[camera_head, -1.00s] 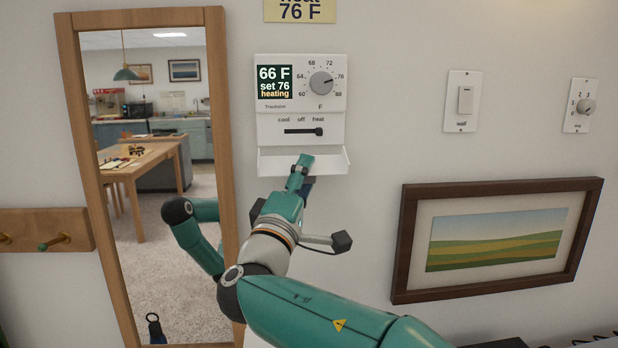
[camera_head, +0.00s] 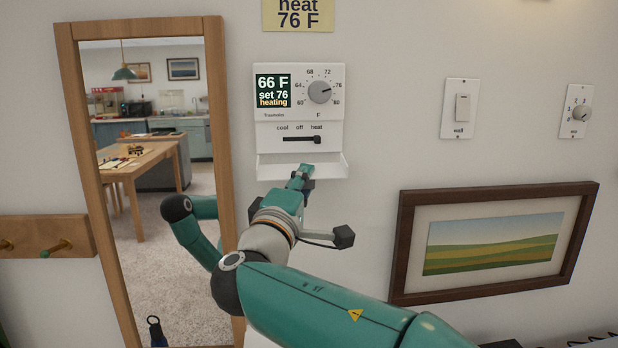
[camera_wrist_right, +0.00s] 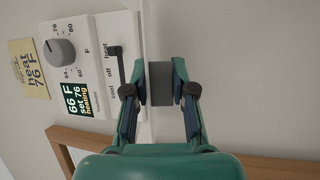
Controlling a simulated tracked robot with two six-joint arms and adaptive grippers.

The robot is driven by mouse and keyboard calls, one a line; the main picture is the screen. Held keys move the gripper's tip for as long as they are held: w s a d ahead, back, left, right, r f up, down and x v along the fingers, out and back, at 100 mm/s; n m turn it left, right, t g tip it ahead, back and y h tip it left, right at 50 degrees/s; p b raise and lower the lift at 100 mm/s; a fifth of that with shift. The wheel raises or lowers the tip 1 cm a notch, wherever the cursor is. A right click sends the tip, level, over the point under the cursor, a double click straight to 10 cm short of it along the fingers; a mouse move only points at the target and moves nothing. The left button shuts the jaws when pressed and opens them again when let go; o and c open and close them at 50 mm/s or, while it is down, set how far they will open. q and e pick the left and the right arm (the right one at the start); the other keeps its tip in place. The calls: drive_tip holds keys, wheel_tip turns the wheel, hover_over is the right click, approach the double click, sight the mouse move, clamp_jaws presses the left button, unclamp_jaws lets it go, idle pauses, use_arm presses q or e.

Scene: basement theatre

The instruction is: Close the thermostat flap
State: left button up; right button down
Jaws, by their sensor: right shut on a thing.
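The white thermostat (camera_head: 300,85) hangs on the wall and reads 66 F, set 76, heating. Its flap (camera_head: 268,170) is open, standing out from the bottom edge like a shallow tray. The slider above it (camera_head: 318,139) is at heat. My right gripper (camera_head: 302,172) is at the middle of the flap's front edge. In the right wrist view, my right gripper (camera_wrist_right: 160,84) has its fingers either side of a small grey piece, which appears to be part of the flap; the thermostat (camera_wrist_right: 92,65) shows beside it. My left gripper is not in view.
A wood-framed mirror (camera_head: 83,180) stands close left of the thermostat. A framed landscape (camera_head: 400,245) hangs lower right, with a wall switch (camera_head: 463,108) and a dial plate (camera_head: 580,112) above. A yellow note (camera_head: 298,15) is above the thermostat.

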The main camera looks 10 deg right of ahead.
drive_tip(key=g+p, duration=0.1)
drive_tip(key=p, duration=0.1)
drive_tip(key=s+r+n+g+y+p, duration=0.1)
drive_tip(key=g+p, duration=0.1)
drive_tip(key=p, duration=0.1)
drive_tip(key=n+g+y+p, duration=0.1)
drive_tip(key=p, duration=0.2)
drive_tip(key=shift+s+a+r+g, duration=0.15)
drive_tip(key=shift+a+r+g, duration=0.05)
drive_tip(key=shift+g, duration=0.1)
drive_tip(key=c, duration=1)
unclamp_jaws()
drive_tip(key=shift+a, duration=0.1)
drive_tip(key=shift+r, duration=0.2)
drive_tip(key=v, duration=1.1)
drive_tip(key=shift+s+a, duration=0.15)
drive_tip(key=shift+s, duration=0.25)
